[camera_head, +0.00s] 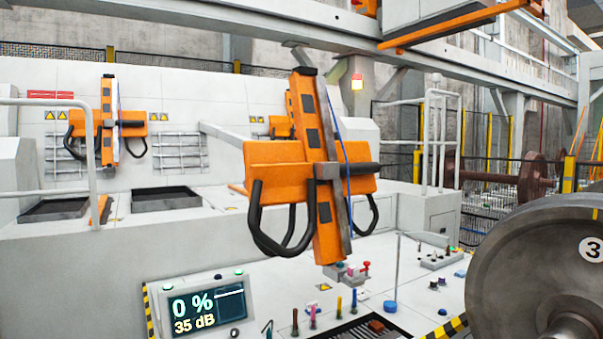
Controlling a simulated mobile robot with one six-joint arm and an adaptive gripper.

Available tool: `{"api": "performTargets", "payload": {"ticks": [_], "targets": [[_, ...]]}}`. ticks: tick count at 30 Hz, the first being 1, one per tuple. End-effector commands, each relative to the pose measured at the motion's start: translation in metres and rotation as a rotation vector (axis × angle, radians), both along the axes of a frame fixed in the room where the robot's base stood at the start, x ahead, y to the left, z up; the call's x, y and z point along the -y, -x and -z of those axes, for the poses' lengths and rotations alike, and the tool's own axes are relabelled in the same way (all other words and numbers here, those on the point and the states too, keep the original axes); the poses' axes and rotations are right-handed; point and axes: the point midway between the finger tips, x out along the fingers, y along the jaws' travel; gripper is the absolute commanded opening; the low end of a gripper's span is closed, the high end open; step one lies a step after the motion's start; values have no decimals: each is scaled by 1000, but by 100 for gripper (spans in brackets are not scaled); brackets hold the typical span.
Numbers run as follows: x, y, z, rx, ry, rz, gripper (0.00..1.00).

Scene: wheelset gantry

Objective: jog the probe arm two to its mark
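A large orange probe arm (320,170) hangs in the middle, a tilted orange bar with a crosspiece and black looped handles. A second orange probe arm (110,128) stands farther back at the left. Part of another orange unit (282,127) shows behind the large one. I see no number on them, so I cannot tell which is arm two. No mark can be made out. A display (208,309) at the lower left reads 0 % and 35 dB. My gripper is not in view.
A control bench with coloured levers (338,304), a blue button (390,306) and a small switch box (438,259) fills the bottom. A large steel wheel (520,265) labelled 3 stands at the right. White rails (92,150) and an overhead beam (300,38) frame the gantry.

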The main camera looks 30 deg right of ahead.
Motion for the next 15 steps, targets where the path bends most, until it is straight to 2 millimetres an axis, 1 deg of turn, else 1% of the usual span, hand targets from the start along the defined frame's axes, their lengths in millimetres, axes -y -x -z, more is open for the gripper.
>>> {"api": "performTargets", "payload": {"ticks": [1, 2, 3, 5, 15], "targets": [[0, 0, 0, 0, 0, 0, 37], [0, 0, 0, 0, 0, 0, 28], [0, 0, 0, 0, 0, 0, 16], [0, 0, 0, 0, 0, 0, 0], [0, 0, 0, 0, 0, 0, 0]]}}
